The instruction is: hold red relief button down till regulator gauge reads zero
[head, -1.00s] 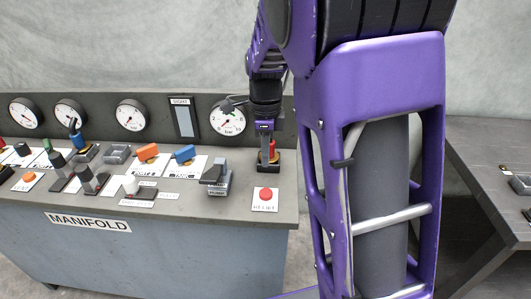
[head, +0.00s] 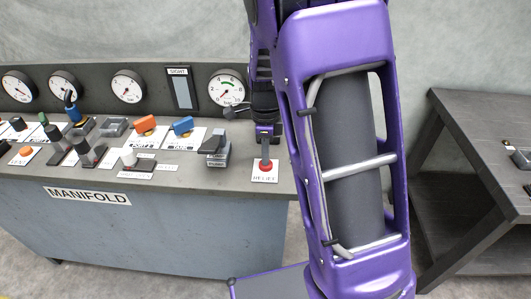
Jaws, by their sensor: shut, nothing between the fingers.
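The red relief button (head: 265,168) sits on a white plate marked RELIEF (head: 264,178) near the front right of the manifold top. My gripper (head: 265,158) is shut and empty, pointing down, with its fingertips right at the button in the picture. They cover part of the button, and I cannot tell whether they touch it or press it.
A grey lever block (head: 214,150) stands left of the button. Orange (head: 145,124) and blue (head: 182,124) handles, several levers and more gauges lie farther left. A sight glass (head: 182,90) is on the panel. A dark table (head: 480,130) stands at right, across a gap.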

